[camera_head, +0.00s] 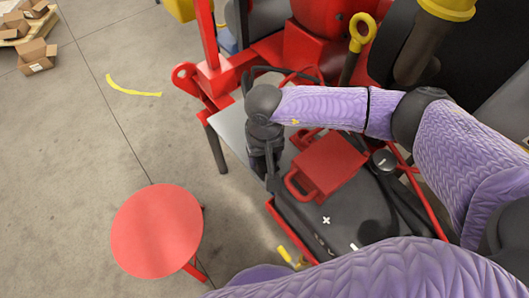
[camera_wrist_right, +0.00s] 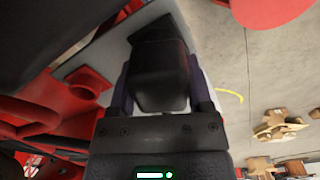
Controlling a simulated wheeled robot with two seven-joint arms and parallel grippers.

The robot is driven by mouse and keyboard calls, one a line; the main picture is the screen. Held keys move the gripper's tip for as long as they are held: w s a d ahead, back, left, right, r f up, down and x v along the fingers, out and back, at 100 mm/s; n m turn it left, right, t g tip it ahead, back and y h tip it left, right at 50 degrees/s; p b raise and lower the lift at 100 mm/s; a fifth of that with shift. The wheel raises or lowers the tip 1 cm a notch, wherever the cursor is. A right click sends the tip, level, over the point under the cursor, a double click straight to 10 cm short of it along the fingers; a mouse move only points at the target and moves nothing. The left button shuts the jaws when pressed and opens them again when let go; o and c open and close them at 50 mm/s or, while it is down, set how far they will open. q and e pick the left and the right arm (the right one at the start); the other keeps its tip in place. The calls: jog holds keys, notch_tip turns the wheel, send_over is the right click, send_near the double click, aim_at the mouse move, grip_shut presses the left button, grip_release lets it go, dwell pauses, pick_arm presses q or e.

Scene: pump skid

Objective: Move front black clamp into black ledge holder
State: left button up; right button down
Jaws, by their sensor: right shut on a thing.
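My right gripper (camera_head: 268,178) hangs at the edge of the grey ledge (camera_head: 232,128), left of the red-handled case. In the right wrist view its two fingers are shut on a black blocky thing, which I take to be the black clamp (camera_wrist_right: 160,82). The clamp's far end lies close to a dark part at the grey ledge (camera_wrist_right: 98,58); I cannot tell whether they touch. In the head view the clamp is mostly lost against the dark gripper. I cannot clearly make out the black ledge holder. My left gripper is not in view.
A black case (camera_head: 330,215) with a red block (camera_head: 327,165) on it is right of the gripper. Red pump framing (camera_head: 215,80) stands behind. A round red stool (camera_head: 157,232) is at front left. The floor at left is mostly clear, with cardboard boxes (camera_head: 37,55) far off.

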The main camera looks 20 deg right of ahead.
grip_release()
jog(key=shift+r, duration=0.15)
notch_tip(320, 180, up, 9)
jog(key=p, duration=0.3)
jog(key=shift+r, duration=0.35)
jog(key=shift+r+p, duration=0.1)
jog(key=shift+p, duration=0.2)
